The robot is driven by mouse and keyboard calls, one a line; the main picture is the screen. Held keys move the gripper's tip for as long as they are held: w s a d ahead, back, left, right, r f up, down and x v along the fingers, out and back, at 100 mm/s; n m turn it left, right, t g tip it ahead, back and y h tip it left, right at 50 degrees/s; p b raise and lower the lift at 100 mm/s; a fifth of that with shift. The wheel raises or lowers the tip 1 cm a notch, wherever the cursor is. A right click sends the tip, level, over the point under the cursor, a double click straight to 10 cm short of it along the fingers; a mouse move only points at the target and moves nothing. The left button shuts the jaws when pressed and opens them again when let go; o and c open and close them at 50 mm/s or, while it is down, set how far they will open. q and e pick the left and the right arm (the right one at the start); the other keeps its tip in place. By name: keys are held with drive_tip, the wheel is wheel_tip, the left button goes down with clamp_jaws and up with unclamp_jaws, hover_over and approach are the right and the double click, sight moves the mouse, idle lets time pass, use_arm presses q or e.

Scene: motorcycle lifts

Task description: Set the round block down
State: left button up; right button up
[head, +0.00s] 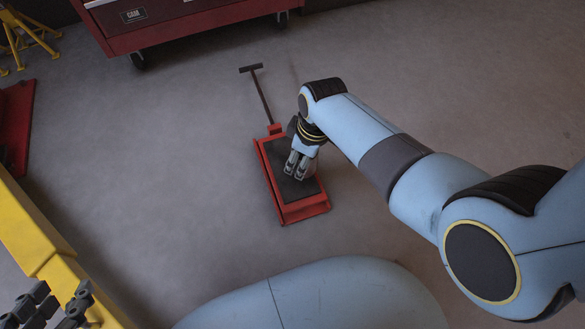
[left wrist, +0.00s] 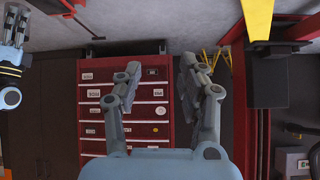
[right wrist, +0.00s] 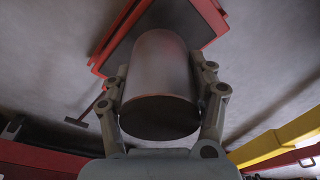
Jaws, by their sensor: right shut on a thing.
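The round block (right wrist: 160,75) is a plain grey cylinder with a dark end face, seen in the right wrist view. My right gripper (head: 297,166) is shut on it, one finger on each side. In the head view the gripper points down over the dark top of the low red lift (head: 305,209), and the block is hidden there. The lift also shows behind the block in the right wrist view (right wrist: 214,14). I cannot tell whether the block touches the lift's top. My left gripper (head: 58,303) is open and empty at the lower left, also seen in the left wrist view (left wrist: 160,68).
A long T-shaped handle (head: 261,95) rises from the lift's far end. A red tool cabinet (head: 190,25) on castors stands at the back. A yellow beam (head: 35,230) runs along the left, with a yellow stand (head: 22,35) beyond. The grey floor around the lift is clear.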

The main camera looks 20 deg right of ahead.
drive_tip(key=shift+w+a+f+b, duration=0.5)
drive_tip(key=shift+a+f+b, duration=0.05)
drive_tip(key=shift+a+f, duration=0.25)
drive_tip(key=shift+w+a, duration=0.1)
drive_tip(key=shift+f, duration=0.1)
drive_tip(key=shift+f+b, duration=0.9)
drive_tip(key=shift+b, duration=0.05)
drive_tip(key=shift+f+b, duration=0.7)
drive_tip(key=shift+f, duration=0.1)
use_arm(q)
drive_tip(key=w+d+r+m+t+h, duration=0.1)
drive_tip(key=w+r+t, duration=0.4)
drive_tip(key=r, duration=0.4)
drive_tip(key=w+d+r+m+t+h, duration=0.1)
drive_tip(key=w+r+t, duration=0.4)
drive_tip(key=r+t, duration=0.2)
drive_tip(key=shift+d+r+h, duration=0.25)
drive_tip(key=shift+r+h, duration=0.05)
drive_tip(key=shift+r, duration=1.1)
